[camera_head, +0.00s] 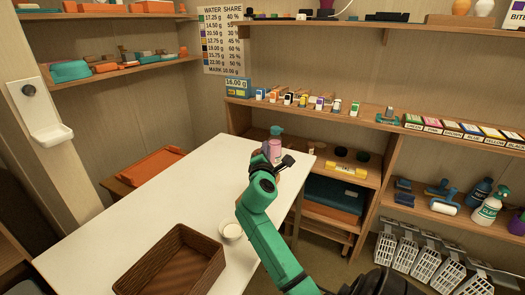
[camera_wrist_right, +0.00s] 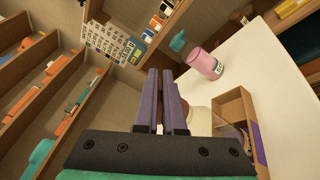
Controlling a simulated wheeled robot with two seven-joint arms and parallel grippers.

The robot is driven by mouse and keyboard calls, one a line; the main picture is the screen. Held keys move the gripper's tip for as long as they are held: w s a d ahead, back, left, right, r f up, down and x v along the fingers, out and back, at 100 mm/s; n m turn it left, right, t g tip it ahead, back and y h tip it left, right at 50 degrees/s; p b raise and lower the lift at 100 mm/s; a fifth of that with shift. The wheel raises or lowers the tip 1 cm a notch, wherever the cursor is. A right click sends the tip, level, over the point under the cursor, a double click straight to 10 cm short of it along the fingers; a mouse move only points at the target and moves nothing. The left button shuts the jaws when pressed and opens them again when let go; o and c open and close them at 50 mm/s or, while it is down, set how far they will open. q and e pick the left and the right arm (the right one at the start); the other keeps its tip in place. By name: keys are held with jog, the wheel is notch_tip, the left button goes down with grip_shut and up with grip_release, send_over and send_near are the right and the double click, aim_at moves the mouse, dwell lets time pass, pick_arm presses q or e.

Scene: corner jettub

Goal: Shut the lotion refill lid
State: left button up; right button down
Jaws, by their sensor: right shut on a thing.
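The lotion refill is a pink bottle (camera_head: 275,149) near the far right corner of the white table, and it also shows in the right wrist view (camera_wrist_right: 205,64). Its teal lid (camera_head: 277,131) is at the top of the bottle; in the wrist view the lid (camera_wrist_right: 178,42) sticks out to the upper left of the bottle. My right gripper (camera_head: 287,162) is just in front of the bottle in the head view. In the wrist view its purple fingers (camera_wrist_right: 160,72) are close together, and what they hold cannot be made out. The fingertips look apart from the lid. My left gripper is out of view.
A brown wicker basket (camera_head: 172,262) and a small pale cup (camera_head: 231,232) stand on the white table (camera_head: 120,215). Shelves with small boxes (camera_head: 300,98) stand behind the table. The table's left middle is clear.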

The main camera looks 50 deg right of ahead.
jog(key=shift+s+d+f+m+b, duration=0.1)
jog(key=shift+f+m+b, duration=0.45)
jog(key=shift+m, duration=0.45)
jog(key=shift+s+d+f+m+b, duration=0.15)
jog(key=shift+f+m+b, duration=0.15)
jog(key=shift+m+b, duration=0.55)
jog(key=shift+s+d+f+m+b, duration=0.1)
jog(key=shift+f+m+b, duration=0.35)
jog(key=shift+m, duration=0.7)
jog(key=c, duration=1)
grip_release()
